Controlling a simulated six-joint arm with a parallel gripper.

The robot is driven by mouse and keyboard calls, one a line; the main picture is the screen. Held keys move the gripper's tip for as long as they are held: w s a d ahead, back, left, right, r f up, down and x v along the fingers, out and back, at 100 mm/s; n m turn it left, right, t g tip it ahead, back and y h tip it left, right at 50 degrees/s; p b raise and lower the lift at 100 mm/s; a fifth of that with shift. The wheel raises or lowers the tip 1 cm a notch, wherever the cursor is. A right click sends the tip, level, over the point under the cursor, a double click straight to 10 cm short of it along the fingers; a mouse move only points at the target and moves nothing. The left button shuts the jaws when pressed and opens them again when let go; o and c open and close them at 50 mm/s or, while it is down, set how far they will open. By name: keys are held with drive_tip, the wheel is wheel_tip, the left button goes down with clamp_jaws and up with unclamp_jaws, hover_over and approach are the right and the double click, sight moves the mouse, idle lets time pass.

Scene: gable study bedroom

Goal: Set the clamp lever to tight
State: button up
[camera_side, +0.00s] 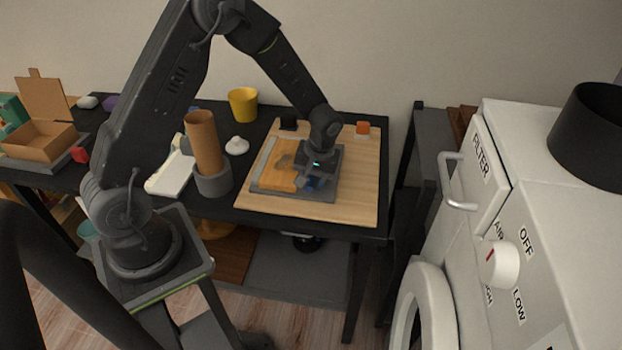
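A dark grey fixture plate (335,160) lies on a light wooden board (360,190) on the black table. An orange-brown wooden piece (277,172) lies on the plate's left part. A small blue part (314,184), possibly the clamp lever, shows at the plate's front right. My gripper (310,175) points down right over it and partly hides it. The fingers are too small and dark to tell whether they are open or shut, or whether they touch the blue part. The lever's setting cannot be read.
A brown tube in a grey holder (213,183), a white knob-like object (237,146) and a yellow cup (243,104) stand left of the board. A white machine (545,220) stands right; the board's right side is clear.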

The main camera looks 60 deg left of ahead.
clamp_jaws()
drive_tip(key=shift+w, duration=0.1)
idle(0.3)
drive_tip(key=shift+w+d+n+h, duration=0.15)
drive_tip(key=shift+w+d+n, duration=0.2)
drive_tip(key=shift+w+n, duration=0.3)
drive_tip(key=shift+w+d+n+h, duration=0.15)
drive_tip(key=shift+w+d+n, duration=0.25)
drive_tip(key=shift+n, duration=0.45)
drive_tip(key=w+n, duration=0.2)
drive_tip(key=shift+w+d+n+g, duration=0.1)
drive_tip(key=shift+d+n+g, duration=0.2)
drive_tip(key=shift+n, duration=0.1)
drive_tip(key=w+n+h, duration=0.1)
drive_tip(key=w+n, duration=0.2)
drive_tip(key=shift+d, duration=0.1)
drive_tip(key=shift+w+a+n+h, duration=0.2)
drive_tip(key=shift+w+a+n, duration=0.1)
drive_tip(key=shift+w+n, duration=0.75)
drive_tip(key=shift+w+a+n+h, duration=0.25)
drive_tip(key=shift+w+n, duration=0.45)
drive_tip(key=shift+n, duration=0.65)
